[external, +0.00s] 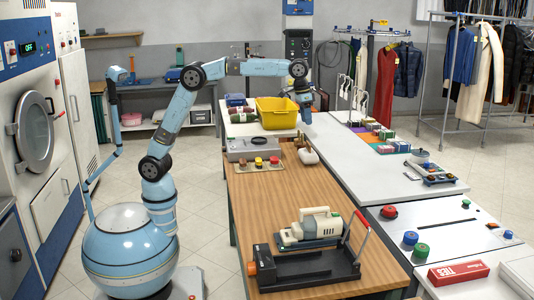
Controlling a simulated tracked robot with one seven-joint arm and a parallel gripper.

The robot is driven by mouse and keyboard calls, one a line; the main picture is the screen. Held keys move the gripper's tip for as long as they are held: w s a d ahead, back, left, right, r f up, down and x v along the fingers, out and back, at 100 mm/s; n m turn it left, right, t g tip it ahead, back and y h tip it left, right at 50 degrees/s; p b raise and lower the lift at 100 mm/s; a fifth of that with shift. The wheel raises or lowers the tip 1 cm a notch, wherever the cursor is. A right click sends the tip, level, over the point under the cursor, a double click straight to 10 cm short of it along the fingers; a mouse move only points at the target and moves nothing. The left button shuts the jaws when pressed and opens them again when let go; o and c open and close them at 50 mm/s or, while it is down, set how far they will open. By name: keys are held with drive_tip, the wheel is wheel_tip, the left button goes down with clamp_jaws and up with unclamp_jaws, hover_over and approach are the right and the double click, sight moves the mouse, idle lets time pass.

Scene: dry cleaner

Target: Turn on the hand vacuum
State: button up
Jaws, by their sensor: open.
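The cream hand vacuum (315,225), with a grey-green base, lies near the front end of the wooden-topped counter (265,200). Its switch is too small to make out. My gripper (306,119) hangs pointing down at the far end of the counters, at the right side of the yellow bin (277,119). It is far behind the vacuum and apart from it. The gripper is open, and I see nothing held in it. Its fingers are small and dark here, and I cannot tell whether they touch the bin.
A black device with a red-gripped lever (310,268) stands just in front of the vacuum. A button panel (257,163) and a small cream tool (308,153) sit farther back. The counter's middle is clear. A white counter (380,180) with several small items adjoins on the right.

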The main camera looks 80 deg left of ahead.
drive_tip(key=w+d+f+g, duration=0.1)
drive_tip(key=w+d+f, duration=0.65)
drive_tip(key=d, duration=0.35)
approach(338, 214)
drive_tip(key=shift+g+y, duration=0.4)
drive_tip(key=f, duration=0.7)
drive_tip(key=shift+w+d+f, duration=0.3)
drive_tip(key=shift+d, duration=0.05)
clamp_jaws()
